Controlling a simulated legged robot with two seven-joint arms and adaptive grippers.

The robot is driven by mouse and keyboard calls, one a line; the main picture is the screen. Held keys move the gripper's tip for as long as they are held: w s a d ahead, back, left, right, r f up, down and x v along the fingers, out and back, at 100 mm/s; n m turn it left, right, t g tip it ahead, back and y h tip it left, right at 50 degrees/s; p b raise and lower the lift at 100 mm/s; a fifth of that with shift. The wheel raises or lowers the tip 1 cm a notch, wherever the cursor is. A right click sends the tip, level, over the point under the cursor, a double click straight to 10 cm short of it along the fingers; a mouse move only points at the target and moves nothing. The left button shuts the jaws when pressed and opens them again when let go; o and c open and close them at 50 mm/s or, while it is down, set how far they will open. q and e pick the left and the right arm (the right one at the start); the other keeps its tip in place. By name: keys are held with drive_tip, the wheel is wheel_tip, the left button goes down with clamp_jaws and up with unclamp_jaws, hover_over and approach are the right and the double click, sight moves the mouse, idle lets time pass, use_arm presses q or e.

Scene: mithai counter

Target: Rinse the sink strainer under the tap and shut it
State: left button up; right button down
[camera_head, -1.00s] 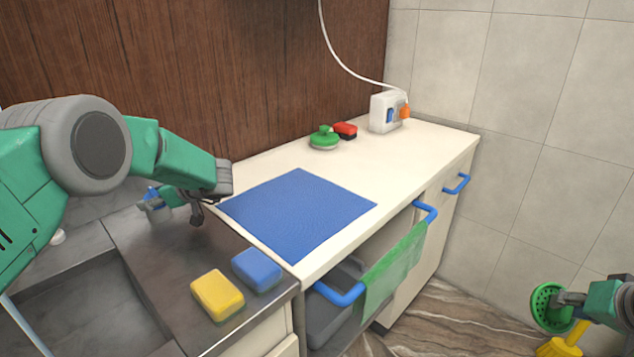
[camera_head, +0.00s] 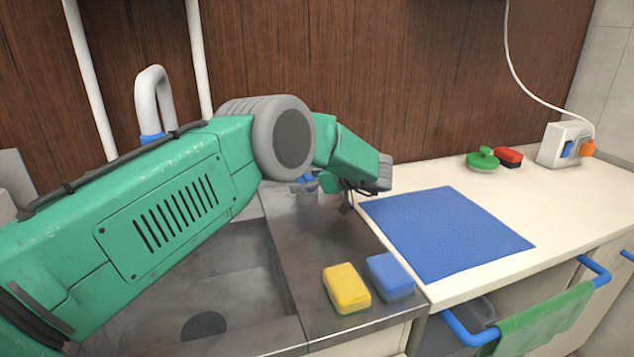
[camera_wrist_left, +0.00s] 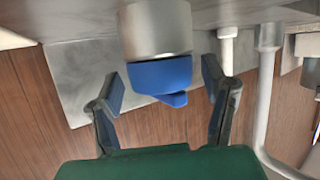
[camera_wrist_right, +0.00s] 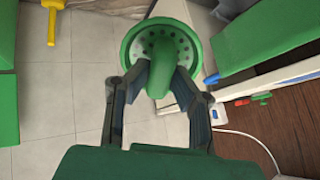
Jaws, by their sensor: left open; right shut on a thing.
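The green sink strainer (camera_wrist_right: 185,38), a round perforated disc with a knob, shows in the right wrist view. My right gripper (camera_wrist_right: 168,75) is shut on its knob, above a tiled floor and away from the sink. My left gripper (camera_head: 347,203) is open by the sink's right ledge. In the left wrist view, a grey cylinder with a blue collar and tab (camera_wrist_left: 160,75) sits between its open fingers (camera_wrist_left: 163,88), apart from them. A curved grey tap spout (camera_head: 154,95) stands behind the sink (camera_head: 225,265). My left arm hides its outlet.
A yellow sponge (camera_head: 346,289) and a blue sponge (camera_head: 389,276) sit on the ledge. A blue mat (camera_head: 445,230) lies on the counter. A green scrubber (camera_head: 483,161), a red sponge (camera_head: 508,156) and a socket box (camera_head: 560,145) stand behind. A green cloth (camera_head: 545,322) hangs in front.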

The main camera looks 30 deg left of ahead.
use_arm(q)
drive_tip(key=v, duration=1.2)
drive_tip(key=shift+w+f, duration=0.1)
drive_tip(key=shift+f, duration=0.1)
drive_tip(key=shift+f, duration=0.1)
